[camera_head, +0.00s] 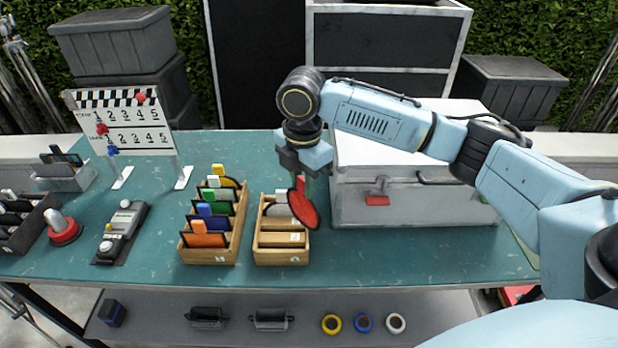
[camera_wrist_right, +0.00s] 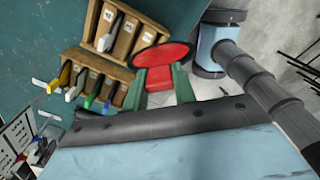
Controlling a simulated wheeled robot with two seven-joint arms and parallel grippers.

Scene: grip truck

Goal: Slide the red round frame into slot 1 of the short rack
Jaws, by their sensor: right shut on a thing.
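The red round frame (camera_head: 303,210) is held by my right gripper (camera_head: 304,180), just at the right side of the short rack (camera_head: 275,258). In the right wrist view the red frame (camera_wrist_right: 162,55) is tilted, its handle between the two green fingers of the gripper (camera_wrist_right: 158,82). The short rack (camera_wrist_right: 93,44) is light wood with numbered slots, too small to read surely. A white-tabbed frame (camera_head: 281,197) stands in its rear part; the nearer slots look empty. The frame looks above the rack's side and outside the slots. My left gripper is not in view.
A longer wooden rack (camera_head: 209,258) with several coloured frames stands left of the short rack. A large silver case (camera_head: 415,205) stands close on the right, behind the gripper. A clapperboard (camera_head: 125,125) and a grey controller (camera_head: 121,228) are at left. The table front is clear.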

